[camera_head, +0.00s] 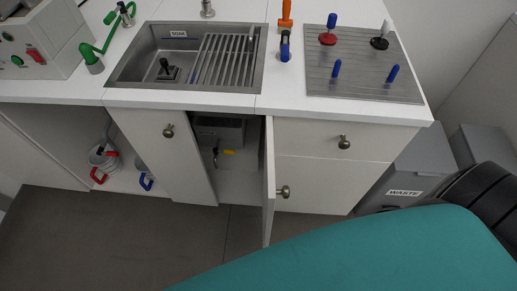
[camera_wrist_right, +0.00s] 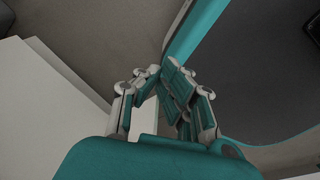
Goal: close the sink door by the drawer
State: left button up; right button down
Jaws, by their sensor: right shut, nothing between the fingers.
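The sink door by the drawer (camera_head: 268,200) stands open in the head view, swung out from the cabinet and seen nearly edge-on. Its round knob (camera_head: 283,192) faces right. The drawer (camera_head: 310,138) to its right is shut and has its own knob (camera_head: 344,142). The other sink door (camera_head: 165,150), on the left, appears shut or nearly so. My right gripper (camera_wrist_right: 162,74) shows in the right wrist view, its fingers together with nothing between them. It is not visible in the head view, so its distance from the door is unclear. My left gripper is in neither view.
The sink (camera_head: 185,55) is set in the counter above the opening. A pegged metal plate (camera_head: 362,88) lies on the right of the counter. A grey waste bin (camera_head: 405,180) stands right of the cabinet. My teal arm crosses the lower right. Floor (camera_head: 150,235) before the doors is clear.

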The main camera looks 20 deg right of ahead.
aim_at(270, 192)
jog(key=k+l, duration=0.15)
jog(key=l, duration=0.2)
jog(key=k+l, duration=0.1)
jog(key=l, duration=0.2)
jog(key=k+l, duration=0.15)
jog(key=l, duration=0.2)
jog(key=l+u, duration=0.2)
